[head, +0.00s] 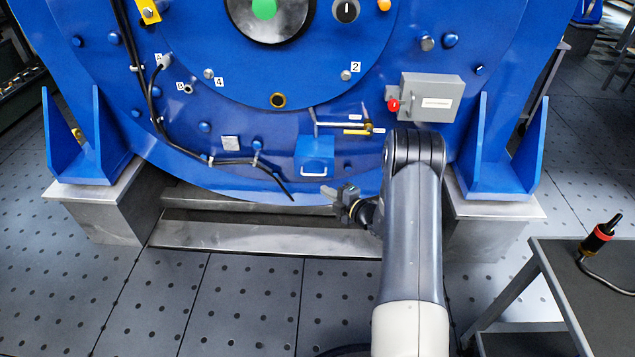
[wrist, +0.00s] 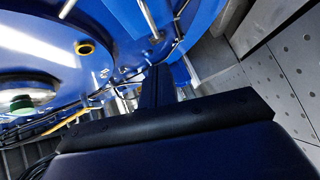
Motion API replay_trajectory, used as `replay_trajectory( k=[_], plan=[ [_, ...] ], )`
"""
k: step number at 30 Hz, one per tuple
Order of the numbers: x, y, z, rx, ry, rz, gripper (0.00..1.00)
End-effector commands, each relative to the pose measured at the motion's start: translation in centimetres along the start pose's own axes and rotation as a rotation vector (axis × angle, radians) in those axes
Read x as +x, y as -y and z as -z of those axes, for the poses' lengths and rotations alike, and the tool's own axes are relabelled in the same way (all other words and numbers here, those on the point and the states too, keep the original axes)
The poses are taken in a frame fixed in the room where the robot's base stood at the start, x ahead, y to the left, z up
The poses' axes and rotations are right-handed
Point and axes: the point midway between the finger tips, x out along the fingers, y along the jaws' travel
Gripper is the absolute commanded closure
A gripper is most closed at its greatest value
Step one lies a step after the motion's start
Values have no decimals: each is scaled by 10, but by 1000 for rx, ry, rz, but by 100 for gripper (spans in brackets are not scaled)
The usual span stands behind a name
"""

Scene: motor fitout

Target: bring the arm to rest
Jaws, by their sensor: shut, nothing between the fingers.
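My gripper (head: 336,196) is shut and empty in the head view. It is in front of the lower part of the blue motor (head: 240,177), just below a small blue box with a handle (head: 315,158). My arm comes up from the bottom of the head view and bends over at its elbow, with the wrist to the left of it. In the wrist view a dark gripper body fills the lower middle, and its fingers (wrist: 155,88) point toward blue motor surfaces; the fingertips are hard to make out.
A grey box with a red knob (head: 432,97) is on the motor above my elbow. A black cable (head: 235,161) hangs along the motor's lower left. Metal pedestals (head: 105,218) carry the motor. A dark table (head: 600,290) with a red-and-black connector (head: 600,235) stands at right. The left floor is clear.

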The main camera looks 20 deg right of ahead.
Motion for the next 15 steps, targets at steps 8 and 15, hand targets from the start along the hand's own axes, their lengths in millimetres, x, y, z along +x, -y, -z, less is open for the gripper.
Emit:
replay_trajectory(
  k=[8,15],
  plan=[
    [-46,-1,1,1,-2,0,100],
    [-55,0,2,0,-3,0,100]
  ],
)
